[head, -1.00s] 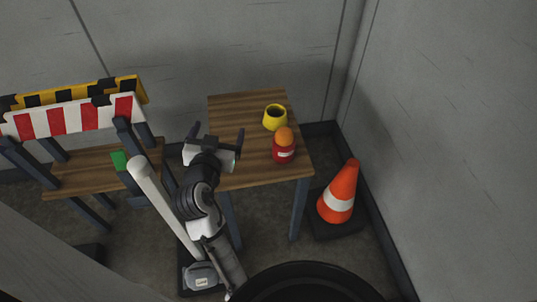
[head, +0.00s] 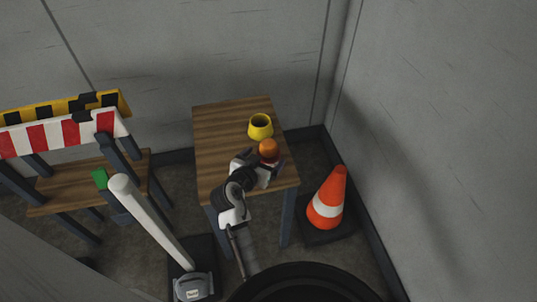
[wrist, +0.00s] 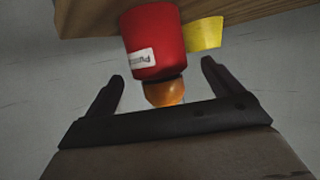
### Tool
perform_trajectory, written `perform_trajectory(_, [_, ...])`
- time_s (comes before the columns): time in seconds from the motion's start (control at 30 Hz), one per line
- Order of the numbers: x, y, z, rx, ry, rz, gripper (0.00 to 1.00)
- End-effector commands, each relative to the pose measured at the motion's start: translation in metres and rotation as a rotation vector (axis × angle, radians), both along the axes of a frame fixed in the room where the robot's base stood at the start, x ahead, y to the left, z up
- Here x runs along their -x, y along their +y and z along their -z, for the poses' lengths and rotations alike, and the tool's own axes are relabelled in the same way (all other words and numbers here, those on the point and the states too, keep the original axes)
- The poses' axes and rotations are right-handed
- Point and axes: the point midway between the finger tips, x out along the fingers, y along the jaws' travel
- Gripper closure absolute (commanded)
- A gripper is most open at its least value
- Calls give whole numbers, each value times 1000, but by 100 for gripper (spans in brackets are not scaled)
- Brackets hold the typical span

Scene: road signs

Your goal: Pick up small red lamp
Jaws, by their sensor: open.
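The small red lamp (head: 268,150) stands on the wooden table (head: 222,125), its orange dome on top; my gripper hides most of its red body in the head view. In the wrist view the lamp (wrist: 152,42) appears upside down, with a white label on its red body and its orange dome towards my gripper. My gripper (head: 258,163) is at the lamp's near side. The wrist view shows my gripper (wrist: 162,75) open, one finger to each side of the lamp's dome, with gaps on both sides. I cannot tell how deep the lamp sits between the fingers.
A yellow cup-like object (head: 261,127) stands just behind the lamp; its yellow side also shows in the wrist view (wrist: 204,33). An orange cone (head: 327,198) stands right of the table. A white post (head: 150,220) and striped barriers (head: 60,133) are at left. Grey walls enclose the corner.

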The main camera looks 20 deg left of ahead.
Motion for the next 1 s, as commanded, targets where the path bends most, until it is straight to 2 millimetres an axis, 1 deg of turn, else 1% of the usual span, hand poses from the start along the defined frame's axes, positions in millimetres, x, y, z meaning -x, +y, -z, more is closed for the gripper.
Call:
perform_trajectory(0.03, [-8, -1, -3, 1, 1, 1, 9])
perform_trajectory(0.1, [-19, -3, 0, 1, 0, 1, 9])
perform_trajectory(0.23, [-33, -4, 9, 1, 0, 1, 9])
perform_trajectory(0.33, [-38, -4, 11, 0, 0, -1, 9])
perform_trajectory(0.53, [-38, -4, 12, 0, -1, -1, 9])
perform_trajectory(0.9, [-37, -4, 12, 1, -1, -1, 57])
perform_trajectory(0.97, [-37, -4, 12, 1, -1, -1, 65])
perform_trajectory(1.0, [-37, -4, 11, 0, -2, -1, 66])
